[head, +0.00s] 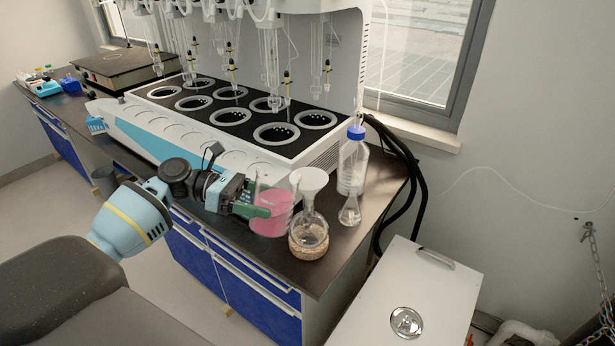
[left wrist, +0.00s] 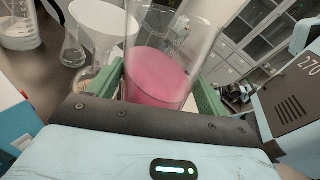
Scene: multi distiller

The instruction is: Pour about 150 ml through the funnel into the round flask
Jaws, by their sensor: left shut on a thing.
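A clear glass beaker (head: 270,222) with pink liquid is held by my left gripper (head: 262,211), near the bench's front edge. In the left wrist view the beaker (left wrist: 160,75) stands between the two green fingers (left wrist: 165,90), and its liquid surface looks slanted in the picture. A white funnel (head: 309,180) sits in the neck of the round flask (head: 309,238), just right of the beaker. The flask rests on a cork-coloured ring (head: 308,252). In the left wrist view the funnel (left wrist: 103,25) is left of the beaker, and the flask is mostly hidden. My right gripper is not in view.
A conical flask (head: 349,211) and a blue-capped bottle (head: 353,165) stand behind and right of the funnel. The multi-place distiller (head: 230,120) fills the bench behind. A white cabinet (head: 405,300) stands right of the bench. Dark bench top shows around the flask.

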